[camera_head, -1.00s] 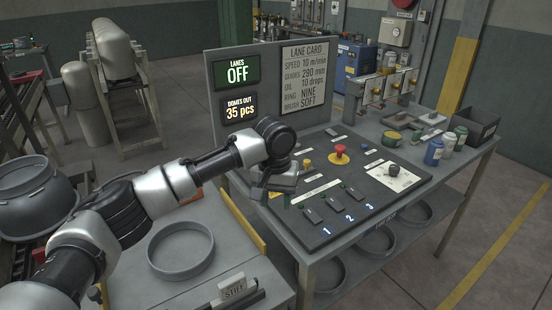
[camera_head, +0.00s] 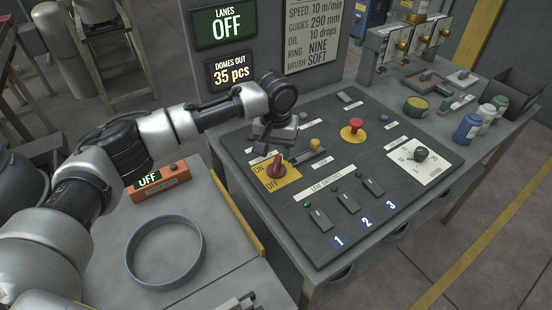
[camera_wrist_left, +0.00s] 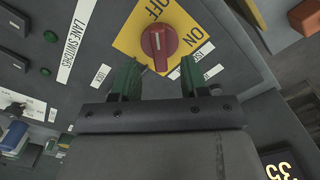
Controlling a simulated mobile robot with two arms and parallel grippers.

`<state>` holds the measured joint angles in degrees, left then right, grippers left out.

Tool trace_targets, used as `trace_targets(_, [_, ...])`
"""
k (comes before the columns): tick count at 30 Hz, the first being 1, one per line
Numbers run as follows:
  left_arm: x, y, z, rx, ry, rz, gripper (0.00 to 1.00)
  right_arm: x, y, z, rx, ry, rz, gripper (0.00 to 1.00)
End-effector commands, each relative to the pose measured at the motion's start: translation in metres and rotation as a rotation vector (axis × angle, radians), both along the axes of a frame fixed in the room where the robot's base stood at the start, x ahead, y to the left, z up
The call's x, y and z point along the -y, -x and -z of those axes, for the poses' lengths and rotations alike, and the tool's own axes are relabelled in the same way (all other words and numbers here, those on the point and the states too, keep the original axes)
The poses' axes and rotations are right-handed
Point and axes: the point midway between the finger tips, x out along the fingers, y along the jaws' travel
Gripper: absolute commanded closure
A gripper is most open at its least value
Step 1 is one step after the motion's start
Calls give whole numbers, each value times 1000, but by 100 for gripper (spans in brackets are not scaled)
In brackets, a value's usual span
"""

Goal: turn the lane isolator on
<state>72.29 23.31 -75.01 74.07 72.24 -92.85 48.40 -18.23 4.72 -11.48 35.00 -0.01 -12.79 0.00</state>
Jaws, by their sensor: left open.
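The lane isolator is a red rotary knob (camera_head: 277,167) on a yellow plate (camera_head: 289,179) marked ON and OFF, at the panel's left side. In the left wrist view the red knob (camera_wrist_left: 158,42) has a white line that runs toward the OFF word. The display (camera_head: 224,24) on the upright board reads LANES OFF. My left gripper (camera_head: 268,147) is just behind the knob in the head view. In the left wrist view its two green fingers (camera_wrist_left: 158,78) are apart and empty, with the knob just beyond their tips. My right gripper is not in view.
The panel also carries a red mushroom button (camera_head: 353,130), a yellow knob (camera_head: 315,144), three lane switches (camera_head: 346,202) and a black dial (camera_head: 421,153). A grey ring (camera_head: 165,252) lies on the left table.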

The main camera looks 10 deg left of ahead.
Motion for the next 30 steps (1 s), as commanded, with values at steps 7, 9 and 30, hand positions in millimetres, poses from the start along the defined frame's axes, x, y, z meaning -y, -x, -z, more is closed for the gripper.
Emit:
trace_targets(7, [1,0,36,-1,0,1,55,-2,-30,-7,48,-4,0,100])
trace_targets(9, [1,0,42,-1,1,0,55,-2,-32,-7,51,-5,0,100])
trace_targets(30, [1,0,46,1,1,1,100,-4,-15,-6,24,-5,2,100])
